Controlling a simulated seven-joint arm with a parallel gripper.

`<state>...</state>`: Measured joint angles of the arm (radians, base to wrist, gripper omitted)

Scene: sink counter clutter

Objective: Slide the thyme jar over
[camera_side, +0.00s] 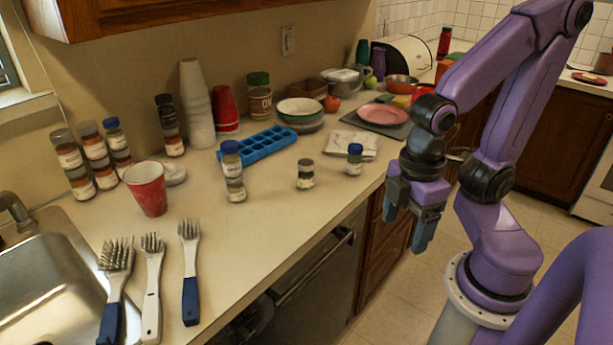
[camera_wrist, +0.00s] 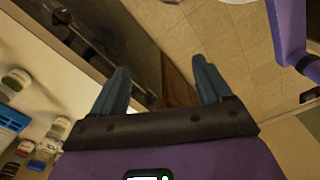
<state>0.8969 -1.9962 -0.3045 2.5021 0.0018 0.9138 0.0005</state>
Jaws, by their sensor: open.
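Three free-standing spice jars are on the front half of the counter: a tall blue-capped jar (camera_side: 234,182), a short dark-capped jar (camera_side: 305,175) and a short blue-capped jar (camera_side: 355,160). Their labels are too small to read, so I cannot tell which is thyme. My gripper (camera_side: 407,222) is open and empty, pointing down just off the counter's front edge, right of the short blue-capped jar. In the wrist view, its two fingers (camera_wrist: 160,70) are spread above the floor and cabinet front, and jars show only at the far left.
A blue ice tray (camera_side: 258,146) lies behind the jars, and a folded white cloth (camera_side: 352,145) is at the right. A red cup (camera_side: 147,189), several brushes (camera_side: 190,265) and a sink (camera_side: 50,270) are on the left. The counter front between brushes and jars is bare.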

